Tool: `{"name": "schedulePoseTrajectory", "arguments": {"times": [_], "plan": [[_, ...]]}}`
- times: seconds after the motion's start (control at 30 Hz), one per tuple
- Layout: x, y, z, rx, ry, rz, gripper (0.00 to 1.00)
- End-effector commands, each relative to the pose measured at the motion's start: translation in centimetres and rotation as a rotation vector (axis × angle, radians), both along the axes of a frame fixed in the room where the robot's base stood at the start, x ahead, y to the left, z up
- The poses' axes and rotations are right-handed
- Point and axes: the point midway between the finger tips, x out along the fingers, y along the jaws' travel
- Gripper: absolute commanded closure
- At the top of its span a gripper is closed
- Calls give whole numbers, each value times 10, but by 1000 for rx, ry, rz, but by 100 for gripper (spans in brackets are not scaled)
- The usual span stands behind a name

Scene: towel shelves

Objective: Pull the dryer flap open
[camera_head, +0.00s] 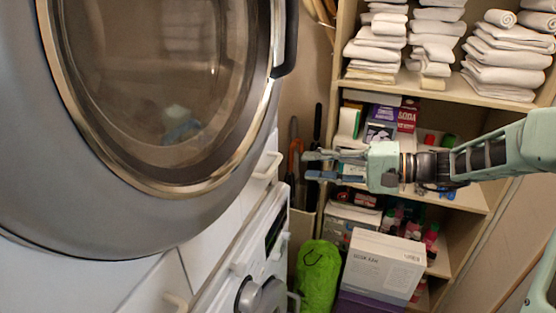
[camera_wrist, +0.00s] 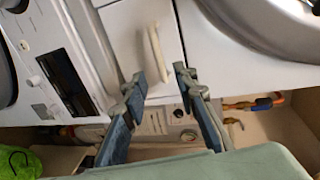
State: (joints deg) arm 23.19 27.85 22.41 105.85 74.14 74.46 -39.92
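The dryer's large round glass door (camera_head: 165,75) fills the upper left of the head view, with a dark handle (camera_head: 288,40) on its right rim. Its rounded edge also shows at the upper right of the wrist view (camera_wrist: 270,30). Below the door, a small white flap (camera_wrist: 138,40) has a pale bar handle (camera_wrist: 158,53); this handle also shows in the head view (camera_head: 267,166). My gripper (camera_head: 308,165) is open and empty, to the right of the flap and apart from it. In the wrist view my gripper (camera_wrist: 160,76) has its fingers around the line towards the flap's handle.
A second machine's control panel (camera_head: 262,260) lies below the dryer. Behind my gripper stands a shelf (camera_head: 460,90) with folded towels and boxes. A green bag (camera_head: 318,275) and a white box (camera_head: 383,264) stand below my gripper.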

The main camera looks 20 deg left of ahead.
Motion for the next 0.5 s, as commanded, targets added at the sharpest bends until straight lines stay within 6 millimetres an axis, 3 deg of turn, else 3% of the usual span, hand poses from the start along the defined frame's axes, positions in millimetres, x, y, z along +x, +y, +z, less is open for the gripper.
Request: {"name": "schedulePoseTrajectory", "arguments": {"times": [0.5], "plan": [[6, 85, -18, -4, 3, 3, 73]]}}
